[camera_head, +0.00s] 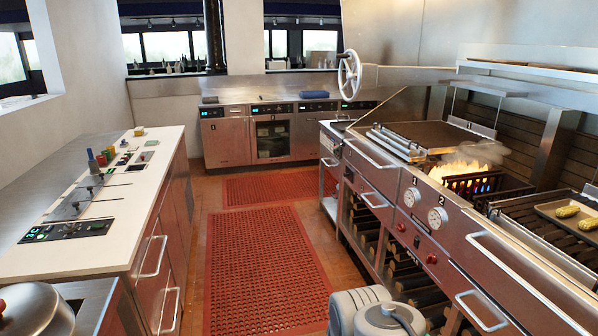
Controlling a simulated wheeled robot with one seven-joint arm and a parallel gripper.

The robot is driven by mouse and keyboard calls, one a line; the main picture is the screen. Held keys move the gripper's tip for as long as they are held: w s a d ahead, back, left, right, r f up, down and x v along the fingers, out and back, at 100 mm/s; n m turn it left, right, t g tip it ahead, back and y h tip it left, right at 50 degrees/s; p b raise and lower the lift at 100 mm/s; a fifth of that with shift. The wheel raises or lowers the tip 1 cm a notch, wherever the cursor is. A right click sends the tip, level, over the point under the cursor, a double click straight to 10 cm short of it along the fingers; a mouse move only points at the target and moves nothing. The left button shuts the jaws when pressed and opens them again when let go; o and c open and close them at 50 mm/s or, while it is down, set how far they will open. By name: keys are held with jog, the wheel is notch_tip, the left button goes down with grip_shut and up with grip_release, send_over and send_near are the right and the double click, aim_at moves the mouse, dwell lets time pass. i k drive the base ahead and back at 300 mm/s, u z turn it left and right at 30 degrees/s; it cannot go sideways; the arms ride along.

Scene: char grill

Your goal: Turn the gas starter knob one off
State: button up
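On the steel front of the char grill (460,235) at the right, two round white dial-like knobs sit side by side below the numbers 1 and 2. The one under number 1 is knob one (410,197); the one under number 2 is knob two (437,218). Their exact turned positions are too small to read. Flames (462,171) burn in the open grate above them. Small red buttons or knobs (432,259) sit lower on the same panel. My gripper is not in view; only grey rounded parts, apparently of my arm, show at the bottom middle.
A long white-topped counter (118,215) with several controls runs along the left. Red mats (262,262) cover the clear aisle. Drawer handles (525,285) stick out from the grill front. A tray (572,215) with corn lies at the right. A handwheel (350,76) stands out above.

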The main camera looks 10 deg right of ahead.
aim_at(401, 228)
jog(key=i, duration=5.25)
jog(key=z, duration=2.5)
